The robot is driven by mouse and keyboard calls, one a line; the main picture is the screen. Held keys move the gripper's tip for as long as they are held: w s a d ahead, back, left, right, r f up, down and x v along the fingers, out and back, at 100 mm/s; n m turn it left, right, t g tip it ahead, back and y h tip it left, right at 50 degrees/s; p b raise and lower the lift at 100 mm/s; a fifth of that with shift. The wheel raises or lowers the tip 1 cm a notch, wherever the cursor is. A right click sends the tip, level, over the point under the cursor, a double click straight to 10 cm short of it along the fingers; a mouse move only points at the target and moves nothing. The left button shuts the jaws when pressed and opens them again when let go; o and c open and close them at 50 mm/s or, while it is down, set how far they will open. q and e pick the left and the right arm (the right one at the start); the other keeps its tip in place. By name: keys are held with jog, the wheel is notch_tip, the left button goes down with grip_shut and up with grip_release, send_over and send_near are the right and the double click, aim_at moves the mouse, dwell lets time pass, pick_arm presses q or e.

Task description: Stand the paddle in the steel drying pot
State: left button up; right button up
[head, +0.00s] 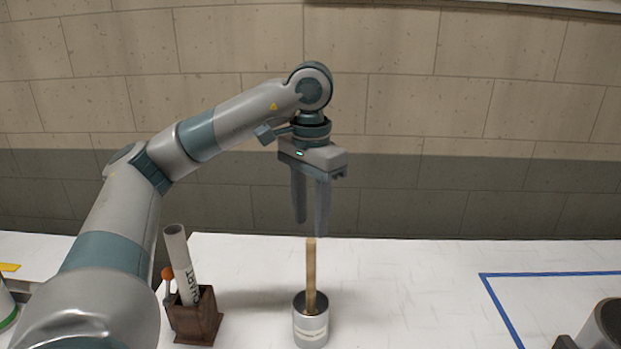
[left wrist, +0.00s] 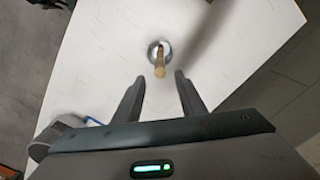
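The wooden paddle (head: 311,270) stands nearly upright with its lower end inside the steel drying pot (head: 310,331), its handle pointing up. The pot stands on the white table. In the left wrist view the paddle (left wrist: 159,66) rises from the pot (left wrist: 153,49) beyond the fingertips. My left gripper (head: 310,228) is above the paddle with its fingers pointing down. Its two fingers are apart with nothing between them, and it also shows open in the left wrist view (left wrist: 159,76). The paddle's lower end is hidden inside the pot.
A brown wooden holder (head: 195,318) left of the pot holds a grey tube (head: 181,262) and an orange-tipped tool (head: 168,276). Blue tape (head: 500,308) marks an area at right. The table between is clear.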

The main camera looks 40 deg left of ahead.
pick_arm(q)
notch_tip(320, 180, up, 7)
jog(key=p, duration=0.1)
jog(key=shift+p, duration=0.3)
dwell(1.5)
